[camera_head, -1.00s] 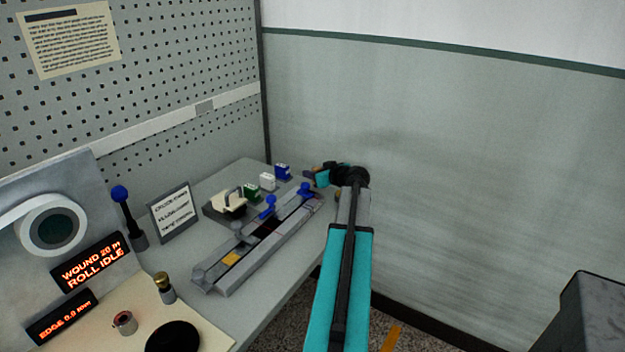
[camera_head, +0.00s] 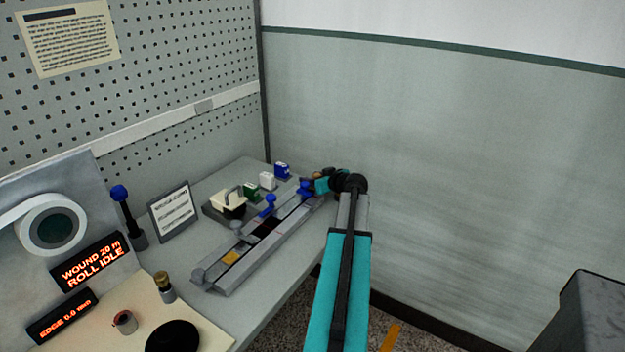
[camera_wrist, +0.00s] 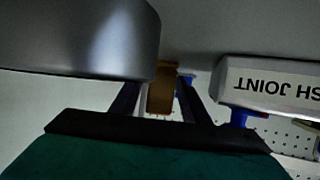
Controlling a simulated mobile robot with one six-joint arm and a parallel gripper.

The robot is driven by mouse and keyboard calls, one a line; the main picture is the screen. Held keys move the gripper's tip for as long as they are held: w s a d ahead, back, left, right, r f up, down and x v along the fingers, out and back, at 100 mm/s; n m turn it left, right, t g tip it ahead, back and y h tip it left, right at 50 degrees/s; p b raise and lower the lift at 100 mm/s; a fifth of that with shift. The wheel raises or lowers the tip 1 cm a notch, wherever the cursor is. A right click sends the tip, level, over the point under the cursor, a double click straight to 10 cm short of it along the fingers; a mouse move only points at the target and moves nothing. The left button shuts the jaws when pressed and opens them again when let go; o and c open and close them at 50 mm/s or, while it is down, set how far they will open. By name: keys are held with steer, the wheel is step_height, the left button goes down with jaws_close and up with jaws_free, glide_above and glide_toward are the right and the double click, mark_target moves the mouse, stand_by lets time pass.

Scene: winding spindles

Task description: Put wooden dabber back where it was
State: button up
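The wooden dabber, a brown block-like piece (camera_wrist: 161,92), shows in the wrist view between the two dark fingertips of my gripper (camera_wrist: 162,86). The fingers close in on both its sides and appear shut on it; its far end is hidden. In the head view my gripper (camera_head: 322,184) is small, at the far end of the bench beside the end of the long grey rail fixture (camera_head: 262,243). A small brown bit shows at its tip there, too small to make out clearly.
In the wrist view a large dark grey rounded body (camera_wrist: 75,35) fills the upper left, and a block with upside-down lettering (camera_wrist: 270,85) is at right. Blue (camera_head: 283,171), white (camera_head: 267,181) and green (camera_head: 249,190) blocks stand behind the rail. A wall is close to the right.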

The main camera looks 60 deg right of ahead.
steer(key=shift+r, duration=0.15)
steer(key=shift+s+a+r, duration=0.15)
steer(key=shift+s+a, duration=0.1)
steer(key=shift+s, duration=0.35)
steer(key=b+v, duration=0.2)
steer(key=v, duration=0.8)
steer(key=shift+s+a+r, duration=0.1)
steer(key=shift+s+r, duration=0.15)
steer(key=shift+s, duration=0.05)
stand_by(0.4)
